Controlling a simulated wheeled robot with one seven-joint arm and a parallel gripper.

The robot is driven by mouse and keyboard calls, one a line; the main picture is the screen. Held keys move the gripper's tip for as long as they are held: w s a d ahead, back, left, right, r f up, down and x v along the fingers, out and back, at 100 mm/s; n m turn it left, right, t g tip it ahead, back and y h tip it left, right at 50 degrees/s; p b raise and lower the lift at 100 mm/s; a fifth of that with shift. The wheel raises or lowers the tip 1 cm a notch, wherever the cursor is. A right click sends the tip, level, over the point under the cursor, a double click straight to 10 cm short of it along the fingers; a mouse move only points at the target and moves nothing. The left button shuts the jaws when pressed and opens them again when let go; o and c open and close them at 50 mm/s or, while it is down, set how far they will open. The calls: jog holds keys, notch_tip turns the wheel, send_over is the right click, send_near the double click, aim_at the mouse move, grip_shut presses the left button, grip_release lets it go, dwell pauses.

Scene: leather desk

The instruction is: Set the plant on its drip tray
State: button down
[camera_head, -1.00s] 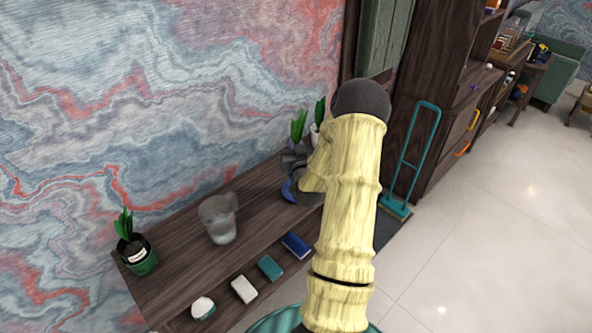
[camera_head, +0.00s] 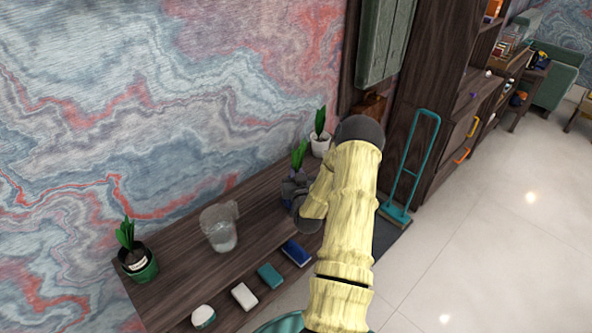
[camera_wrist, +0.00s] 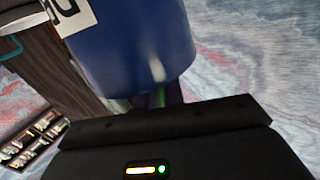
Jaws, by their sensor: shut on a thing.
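The plant's green leaves (camera_head: 299,154) stand up just behind my gripper (camera_head: 294,190) in the head view, over the far right part of the wooden desk (camera_head: 180,250). In the wrist view its blue pot (camera_wrist: 140,50), with a white label, fills the top of the picture in front of my gripper. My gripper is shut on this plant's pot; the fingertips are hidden. I cannot tell whether the pot touches anything below it. I cannot make out the drip tray; my gripper and arm hide that part of the desk.
A glass jug (camera_head: 219,228) stands left of my gripper. A plant in a green pot (camera_head: 141,267) stands at the left end, and one in a white pot (camera_head: 320,146) at the back right. Blue (camera_head: 296,252), teal (camera_head: 270,275) and white (camera_head: 244,296) blocks line the front edge.

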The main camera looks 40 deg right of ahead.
jog(key=shift+f, duration=0.1)
jog(key=c, duration=1.5)
grip_release()
jog(key=b+v, duration=0.3)
jog(key=v, duration=0.9)
